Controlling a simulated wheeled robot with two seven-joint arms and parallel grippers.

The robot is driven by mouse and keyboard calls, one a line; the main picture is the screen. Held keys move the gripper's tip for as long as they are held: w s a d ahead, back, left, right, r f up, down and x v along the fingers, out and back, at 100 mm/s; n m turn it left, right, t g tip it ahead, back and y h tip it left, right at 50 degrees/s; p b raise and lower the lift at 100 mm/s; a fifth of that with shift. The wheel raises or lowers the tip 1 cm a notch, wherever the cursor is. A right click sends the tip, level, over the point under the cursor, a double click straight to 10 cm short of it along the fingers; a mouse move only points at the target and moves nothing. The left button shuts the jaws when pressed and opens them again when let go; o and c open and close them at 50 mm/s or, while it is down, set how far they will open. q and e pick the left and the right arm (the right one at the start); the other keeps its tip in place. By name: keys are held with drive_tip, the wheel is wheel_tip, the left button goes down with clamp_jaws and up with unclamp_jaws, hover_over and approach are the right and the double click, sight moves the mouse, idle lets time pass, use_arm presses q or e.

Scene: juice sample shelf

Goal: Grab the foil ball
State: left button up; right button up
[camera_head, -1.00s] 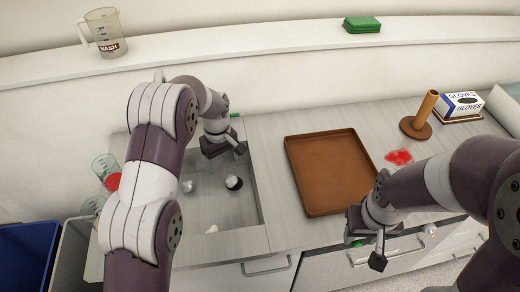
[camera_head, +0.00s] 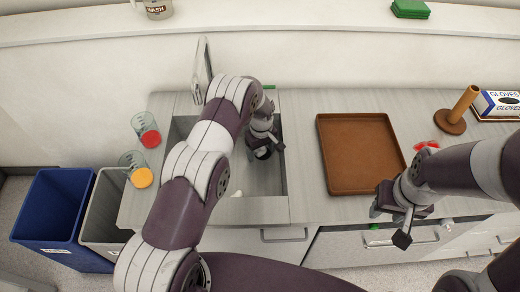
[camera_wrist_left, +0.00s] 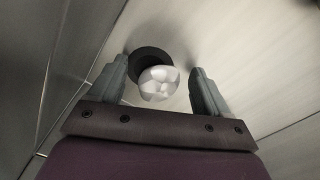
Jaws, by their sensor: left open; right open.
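A crumpled silvery-white ball (camera_wrist_left: 158,84), which looks like the foil ball, lies against the dark round drain (camera_wrist_left: 150,62) in the sink. My left gripper (camera_wrist_left: 158,70) is open, with one finger on each side of the ball and gaps showing on both sides. In the head view my left gripper (camera_head: 265,151) is down inside the sink (camera_head: 262,208), and the arm and gripper hide the ball there. My right gripper (camera_head: 390,214) is open and empty by the counter's front edge, near the brown tray (camera_head: 362,188).
A small white piece (camera_head: 237,194) shows near the sink's front wall. Two beakers with red (camera_head: 150,138) and orange (camera_head: 142,177) contents stand left of the sink. The faucet (camera_head: 202,72) rises behind it. Blue (camera_head: 62,215) and grey (camera_head: 105,215) bins stand at the left.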

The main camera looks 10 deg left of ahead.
use_arm(q)
drive_tip(key=shift+w, duration=0.1)
drive_tip(key=c, duration=1.1)
